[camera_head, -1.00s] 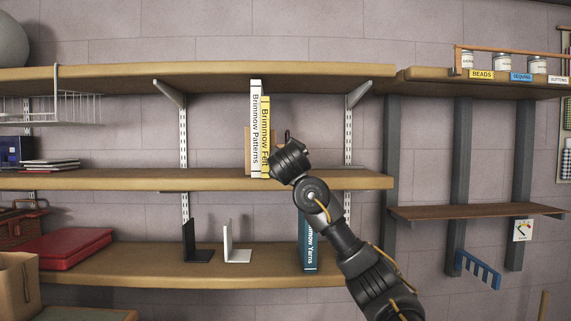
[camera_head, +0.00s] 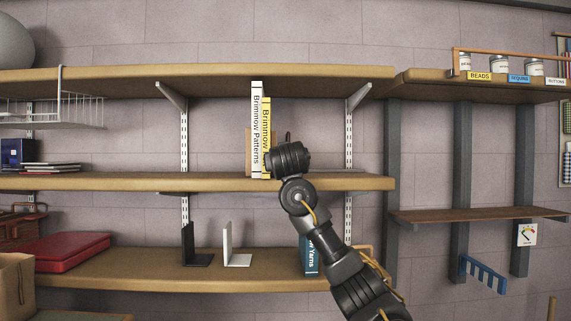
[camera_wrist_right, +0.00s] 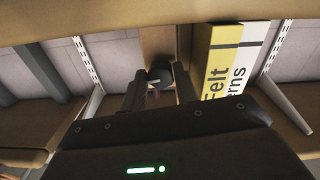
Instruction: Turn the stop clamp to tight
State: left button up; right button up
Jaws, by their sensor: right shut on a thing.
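My right gripper (camera_wrist_right: 159,84) has its two fingers on either side of a small dark rounded knob (camera_wrist_right: 160,74), shut on it, in the right wrist view. The knob sits in front of an upright wooden piece (camera_wrist_right: 158,42); I take these to be the stop clamp. The yellow book (camera_wrist_right: 220,50) and the white book (camera_wrist_right: 255,38) stand beside it. In the head view my wrist hides the knob and the fingertips, just right of the yellow book (camera_head: 266,115) and the white book (camera_head: 257,130). No tight marking is readable. My left gripper is not in view.
The books stand on the middle shelf (camera_head: 120,181), under the upper shelf (camera_head: 220,78). A black bookend (camera_head: 190,248), a white bookend (camera_head: 232,250) and a teal book (camera_head: 311,258) stand on the lower shelf.

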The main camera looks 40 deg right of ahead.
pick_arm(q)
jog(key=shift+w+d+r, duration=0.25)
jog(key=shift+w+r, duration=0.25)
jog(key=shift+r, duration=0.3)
pick_arm(e)
jog(key=shift+w+f+m, duration=0.1)
jog(key=shift+f+m, duration=0.05)
jog(key=shift+m, duration=0.75)
jog(key=o, duration=0.7)
